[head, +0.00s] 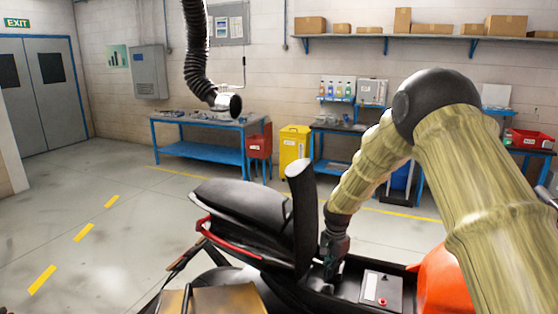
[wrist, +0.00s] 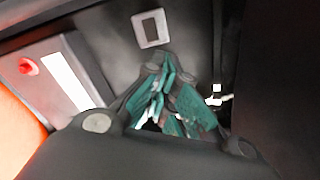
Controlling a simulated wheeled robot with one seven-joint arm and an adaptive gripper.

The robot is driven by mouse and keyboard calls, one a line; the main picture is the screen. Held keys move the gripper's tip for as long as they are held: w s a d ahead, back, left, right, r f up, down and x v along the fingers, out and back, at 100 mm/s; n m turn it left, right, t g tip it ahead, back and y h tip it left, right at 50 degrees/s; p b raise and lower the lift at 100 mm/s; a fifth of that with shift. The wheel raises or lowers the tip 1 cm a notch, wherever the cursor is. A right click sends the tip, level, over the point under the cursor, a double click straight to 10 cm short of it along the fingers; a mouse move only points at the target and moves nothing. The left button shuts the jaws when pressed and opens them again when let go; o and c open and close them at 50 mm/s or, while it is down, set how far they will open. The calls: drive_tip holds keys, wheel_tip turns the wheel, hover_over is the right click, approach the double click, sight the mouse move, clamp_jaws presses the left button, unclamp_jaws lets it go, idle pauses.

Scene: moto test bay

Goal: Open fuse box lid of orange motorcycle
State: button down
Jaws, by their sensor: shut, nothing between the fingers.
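The orange motorcycle (head: 438,282) stands in front of me, its black seat (head: 240,204) to the left and a dark upright flap (head: 301,215) beside it. My gripper (head: 328,272) points down into the black compartment behind the orange bodywork. In the wrist view my gripper (wrist: 163,82), with teal finger pads, is shut and empty. Its tips are close to a dark panel bearing a light rectangular frame with a dark centre (wrist: 152,29). This dark panel may be the fuse box lid, but I cannot tell for certain, nor whether the fingers touch it.
A grey box with a red knob (head: 380,287) sits right of my gripper in the compartment; it also shows in the wrist view (wrist: 45,78). Dark compartment walls close in around the fingers. Blue workbench (head: 205,133) and yellow bin (head: 294,148) stand far behind, with open floor between.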

drive_tip(key=shift+d+f+p, duration=0.1)
drive_tip(key=shift+d+p, duration=0.05)
drive_tip(key=shift+p, duration=0.35)
idle(0.7)
drive_tip(key=shift+w, duration=0.1)
drive_tip(key=shift+w+d+r+p, duration=0.25)
drive_tip(key=shift+w+r+p, duration=0.1)
drive_tip(key=shift+w+r, duration=0.3)
drive_tip(key=shift+w+d+r, duration=0.2)
drive_tip(key=shift+w+r, duration=0.3)
drive_tip(key=shift+w, duration=0.1)
idle(0.5)
drive_tip(key=shift+w+d+r+p, duration=0.2)
drive_tip(key=shift+w, duration=0.35)
drive_tip(key=shift+w+d+r+p, duration=0.15)
drive_tip(key=shift+w+d+r, duration=0.1)
drive_tip(key=shift+w, duration=0.25)
drive_tip(key=shift+w+d+r+p, duration=0.15)
drive_tip(key=shift+w+d+p, duration=0.05)
drive_tip(key=shift+w, duration=0.35)
idle(0.8)
drive_tip(key=shift+w+d+r, duration=0.1)
drive_tip(key=shift+w, duration=0.2)
drive_tip(key=shift+w+d+r, duration=0.15)
drive_tip(key=shift+w+d, duration=0.1)
drive_tip(key=shift+w, duration=0.35)
idle(0.4)
drive_tip(key=shift+r, duration=0.15)
